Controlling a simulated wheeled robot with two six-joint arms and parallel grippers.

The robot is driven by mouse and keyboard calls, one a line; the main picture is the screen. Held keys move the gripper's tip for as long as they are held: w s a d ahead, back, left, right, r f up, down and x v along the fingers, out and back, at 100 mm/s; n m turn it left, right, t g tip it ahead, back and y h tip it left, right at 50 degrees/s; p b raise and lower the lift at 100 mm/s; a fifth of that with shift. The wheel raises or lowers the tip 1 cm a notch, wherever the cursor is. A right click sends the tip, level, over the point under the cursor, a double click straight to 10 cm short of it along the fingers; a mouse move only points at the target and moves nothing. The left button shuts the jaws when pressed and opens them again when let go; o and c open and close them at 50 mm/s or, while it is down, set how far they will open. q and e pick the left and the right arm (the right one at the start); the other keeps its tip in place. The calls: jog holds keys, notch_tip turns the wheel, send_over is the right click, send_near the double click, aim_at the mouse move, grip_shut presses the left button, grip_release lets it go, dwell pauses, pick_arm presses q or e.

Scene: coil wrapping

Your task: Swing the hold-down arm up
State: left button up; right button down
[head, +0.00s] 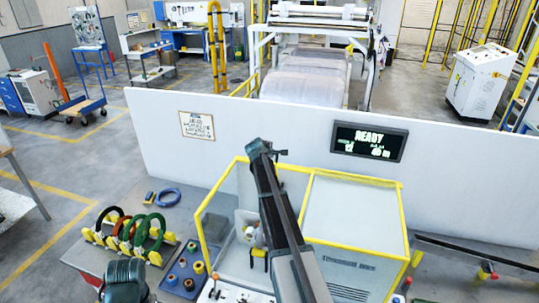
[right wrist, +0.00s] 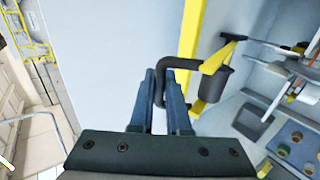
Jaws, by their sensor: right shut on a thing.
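My right gripper (right wrist: 160,75) reaches over the top of the yellow-framed machine; it also shows in the head view (head: 264,148). Its fingers are closed around a dark bent bar (right wrist: 182,63). The bar curves right, in front of a yellow post, to a yellow bracket (right wrist: 219,56) above a dark grey cylinder (right wrist: 217,84). Whether this bar belongs to the hold-down arm or to the guard frame, I cannot tell. My right arm hides part of the machine in the head view. My left gripper (head: 124,276) is at the bottom left, over the bench; its fingertips are not clear.
The machine's yellow frame (head: 352,179) stands before a white partition (head: 290,130) with a display reading READY (head: 369,142). Several coloured coils (head: 129,232) stand in a yellow rack left.

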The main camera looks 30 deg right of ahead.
jog(key=shift+w+d, duration=0.2)
dwell(0.4)
jog(key=c, duration=0.9)
grip_release()
jog(key=shift+s, duration=0.1)
